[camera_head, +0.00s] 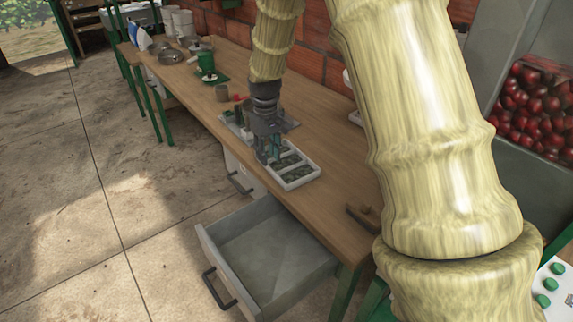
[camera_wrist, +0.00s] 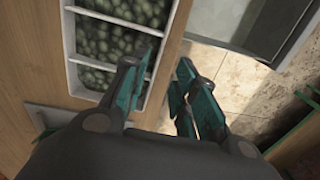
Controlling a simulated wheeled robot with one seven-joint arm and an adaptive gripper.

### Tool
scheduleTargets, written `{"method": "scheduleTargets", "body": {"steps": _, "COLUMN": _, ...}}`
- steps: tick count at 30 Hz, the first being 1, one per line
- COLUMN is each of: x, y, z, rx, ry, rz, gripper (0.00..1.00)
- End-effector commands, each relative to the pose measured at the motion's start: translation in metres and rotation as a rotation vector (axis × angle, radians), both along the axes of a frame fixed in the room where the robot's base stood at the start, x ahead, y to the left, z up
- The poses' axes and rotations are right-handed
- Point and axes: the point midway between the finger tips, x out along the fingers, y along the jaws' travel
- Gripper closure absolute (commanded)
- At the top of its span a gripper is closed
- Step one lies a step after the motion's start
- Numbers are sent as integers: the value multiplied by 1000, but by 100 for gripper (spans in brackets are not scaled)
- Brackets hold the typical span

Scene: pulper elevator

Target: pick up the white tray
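The white tray (camera_head: 302,182) lies on the wooden table near its front edge. It has compartments holding dark green beans. It also shows in the wrist view (camera_wrist: 71,62), at the upper left. The left finger overlaps the tray's side rim and the right finger is over the floor side. I cannot tell whether either finger touches the tray.
An open grey drawer (camera_head: 268,255) juts out below the table (camera_head: 335,185). A brick wall (camera_head: 312,67) borders the back.

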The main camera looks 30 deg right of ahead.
Motion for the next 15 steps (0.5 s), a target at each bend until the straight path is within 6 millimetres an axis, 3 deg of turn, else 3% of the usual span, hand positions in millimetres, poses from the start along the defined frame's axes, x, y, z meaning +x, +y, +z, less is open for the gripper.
{"method": "scheduleTargets", "body": {"steps": 10, "x": -1, "y": -3, "z": -38, "rx": 1, "ry": 2, "rz": -3, "gripper": 71}}
{"method": "scheduleTargets", "body": {"steps": 15, "x": -1, "y": -3, "z": -48, "rx": 1, "ry": -1, "rz": -3, "gripper": 71}}
